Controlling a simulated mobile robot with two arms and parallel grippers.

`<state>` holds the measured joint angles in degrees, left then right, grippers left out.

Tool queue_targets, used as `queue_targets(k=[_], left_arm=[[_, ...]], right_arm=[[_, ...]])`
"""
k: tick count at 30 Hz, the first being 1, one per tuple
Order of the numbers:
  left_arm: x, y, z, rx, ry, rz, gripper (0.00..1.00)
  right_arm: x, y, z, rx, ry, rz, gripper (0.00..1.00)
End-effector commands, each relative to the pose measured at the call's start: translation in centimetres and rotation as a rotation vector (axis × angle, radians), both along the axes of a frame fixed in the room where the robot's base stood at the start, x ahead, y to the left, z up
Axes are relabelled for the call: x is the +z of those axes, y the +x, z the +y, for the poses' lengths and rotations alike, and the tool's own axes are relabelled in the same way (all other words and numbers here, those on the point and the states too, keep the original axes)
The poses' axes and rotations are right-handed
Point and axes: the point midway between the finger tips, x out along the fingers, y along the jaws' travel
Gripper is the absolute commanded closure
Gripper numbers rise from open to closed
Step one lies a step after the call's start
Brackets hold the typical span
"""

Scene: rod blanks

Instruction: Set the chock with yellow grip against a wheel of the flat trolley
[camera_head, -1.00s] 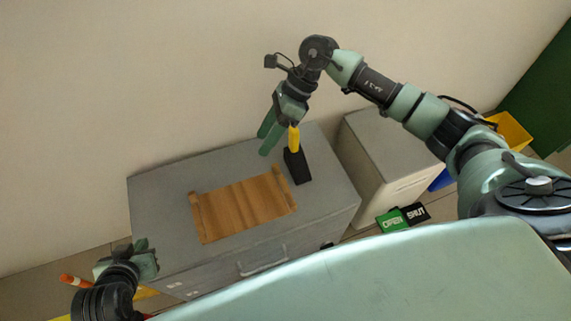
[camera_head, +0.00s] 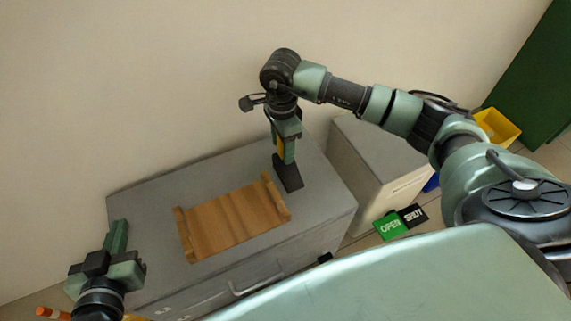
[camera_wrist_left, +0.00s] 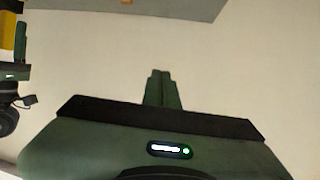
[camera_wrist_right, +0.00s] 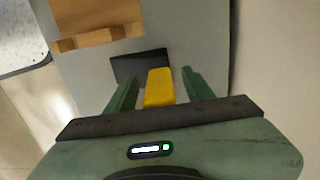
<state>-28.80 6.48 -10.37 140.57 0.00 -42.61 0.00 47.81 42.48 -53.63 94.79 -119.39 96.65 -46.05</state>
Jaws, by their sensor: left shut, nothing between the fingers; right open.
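The chock (camera_head: 288,178) has a black wedge base and an upright yellow grip (camera_head: 280,148). It stands on the grey cabinet top, right of a wooden tray. In the right wrist view its yellow grip (camera_wrist_right: 160,87) is between the fingers, with the black base (camera_wrist_right: 137,66) beyond. My right gripper (camera_head: 284,155) is open and points down around the grip. My left gripper (camera_head: 119,236) is shut and empty near the cabinet's left end; its closed fingers show in the left wrist view (camera_wrist_left: 162,88). I see no flat trolley or wheel in these views.
The wooden tray (camera_head: 235,220) lies on the grey cabinet (camera_head: 150,192). A lower pale cabinet (camera_head: 375,150) stands to its right. Green OPEN and black SHUT signs (camera_head: 391,225) and a yellow bin (camera_head: 497,127) are further right. A wall closes the back.

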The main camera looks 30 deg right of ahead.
Motion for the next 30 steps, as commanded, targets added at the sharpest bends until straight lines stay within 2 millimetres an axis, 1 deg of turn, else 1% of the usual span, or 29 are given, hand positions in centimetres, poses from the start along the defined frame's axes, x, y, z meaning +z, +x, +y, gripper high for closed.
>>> queue_targets(k=[1, 3, 11, 12, 14, 15, 16, 17, 26, 30], left_arm=[[0.36, 0.27, -0.14, -0.002, -0.006, -0.026, 1.0], [0.86, 0.48, -0.25, -0.003, -0.012, -0.05, 1.0], [1.14, 0.57, -0.29, -0.003, -0.014, -0.061, 1.0], [1.13, 0.57, -0.29, -0.003, -0.014, -0.06, 1.0], [1.12, 0.57, -0.29, -0.003, -0.014, -0.06, 1.0], [1.12, 0.57, -0.29, -0.003, -0.014, -0.06, 1.0], [1.12, 0.57, -0.29, -0.003, -0.014, -0.06, 1.0], [1.11, 0.56, -0.29, -0.003, -0.014, -0.06, 1.0], [1.12, 0.57, -0.27, -0.003, -0.014, -0.059, 1.0], [0.99, 0.49, -0.24, -0.003, -0.011, -0.048, 1.0]], right_arm=[[-0.55, -0.02, 0.03, 0.0, 0.001, 0.001, 0.47], [-0.82, 0.01, 0.01, -0.001, 0.0, 0.0, 0.47], [-0.88, 0.03, -0.01, -0.001, 0.0, -0.001, 0.47], [-0.88, 0.03, -0.01, -0.001, 0.0, -0.001, 0.58], [-0.88, 0.03, -0.01, -0.001, 0.0, 0.0, 0.75], [-0.88, 0.03, -0.01, -0.001, 0.0, 0.0, 0.86], [-0.87, 0.03, -0.01, -0.001, 0.0, 0.0, 0.95], [-0.87, 0.03, -0.01, -0.001, 0.0, 0.0, 1.0], [-0.79, 0.07, -0.01, -0.001, 0.001, -0.002, 1.0], [-0.36, 0.09, -0.02, -0.001, 0.001, -0.002, 1.0]])
